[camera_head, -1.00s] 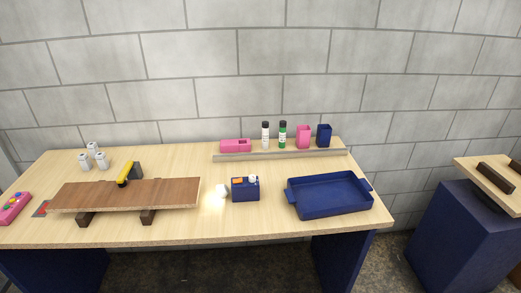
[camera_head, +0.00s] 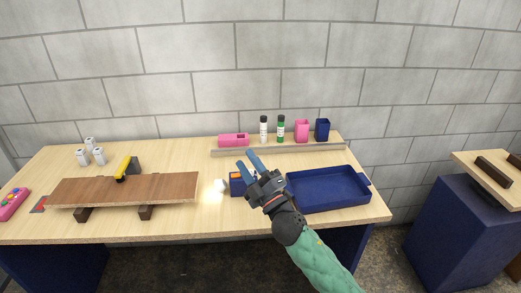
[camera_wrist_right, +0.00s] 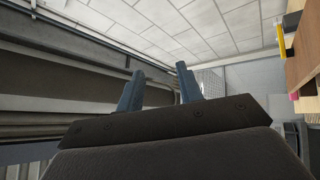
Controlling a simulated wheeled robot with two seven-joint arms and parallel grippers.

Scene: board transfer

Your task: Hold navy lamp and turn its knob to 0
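The navy lamp (camera_head: 237,185) is a small dark-blue box with an orange patch on top and a glowing white bulb (camera_head: 220,186) on its left side. It stands on the table, right of the wooden board. My right gripper (camera_head: 246,160) is in front of the lamp in the head view and hides its right part, including the white knob area. Its two blue fingers are spread apart with nothing between them. The right wrist view also shows the fingers (camera_wrist_right: 159,88) apart and empty, without the lamp. My left gripper is in neither view.
A navy tray (camera_head: 313,206) lies right of the lamp. A wooden board (camera_head: 110,189) rests on dark blocks to the left, with a yellow-and-black tool (camera_head: 123,168) behind it. Bottles and pink and navy cups stand at the grey rail (camera_head: 290,149) behind.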

